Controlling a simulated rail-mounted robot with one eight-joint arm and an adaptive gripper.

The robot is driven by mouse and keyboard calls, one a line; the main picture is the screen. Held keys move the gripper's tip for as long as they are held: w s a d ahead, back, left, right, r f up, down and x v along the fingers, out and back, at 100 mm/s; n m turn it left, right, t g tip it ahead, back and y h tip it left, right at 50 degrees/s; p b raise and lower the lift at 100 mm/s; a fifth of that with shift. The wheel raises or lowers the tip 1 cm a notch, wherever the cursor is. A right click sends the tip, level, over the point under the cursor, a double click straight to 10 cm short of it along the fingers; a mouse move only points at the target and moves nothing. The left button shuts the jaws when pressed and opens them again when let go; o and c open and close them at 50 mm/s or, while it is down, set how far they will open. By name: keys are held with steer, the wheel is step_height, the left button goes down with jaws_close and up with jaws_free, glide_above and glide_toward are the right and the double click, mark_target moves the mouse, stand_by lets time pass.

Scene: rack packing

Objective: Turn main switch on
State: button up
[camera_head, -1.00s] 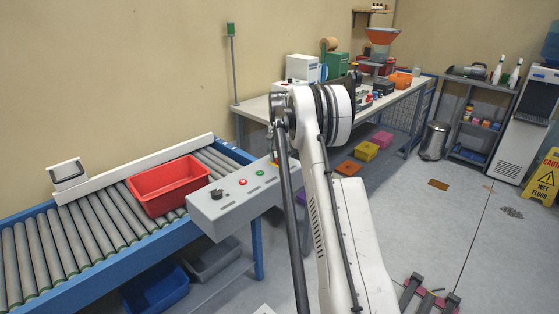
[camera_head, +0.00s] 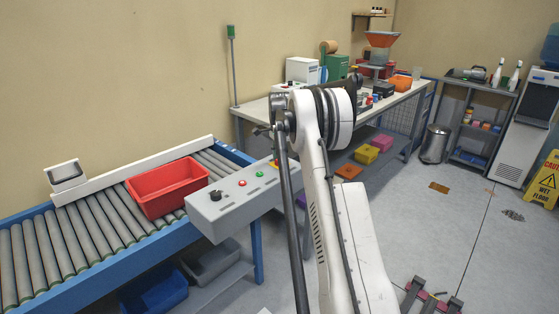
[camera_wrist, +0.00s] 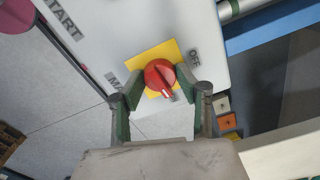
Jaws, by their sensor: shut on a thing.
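The main switch is a red rotary knob (camera_wrist: 158,72) on a yellow plate (camera_wrist: 143,58), set in a pale panel. In the wrist view its white mark points toward the bottom of the picture, between my fingers. An OFF label (camera_wrist: 194,62) is to its right; a label starting with MA, partly covered, is to its left. My gripper (camera_wrist: 161,82) is shut on the red knob, one finger on each side. In the head view the yellow plate shows only as a sliver at the control box's (camera_head: 228,207) far end; my arm hides most of my gripper.
The control box also carries a black knob (camera_head: 215,196), a red button (camera_head: 242,183) and a green button (camera_head: 260,173). Behind it, a red crate (camera_head: 168,187) sits on the roller conveyor (camera_head: 85,241). A workbench (camera_head: 255,110) stands beyond.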

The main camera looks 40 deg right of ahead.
steer(key=shift+m, duration=0.6)
steer(key=o, duration=1.2)
steer(key=shift+c, duration=0.2)
step_height(320, 180, up, 12)
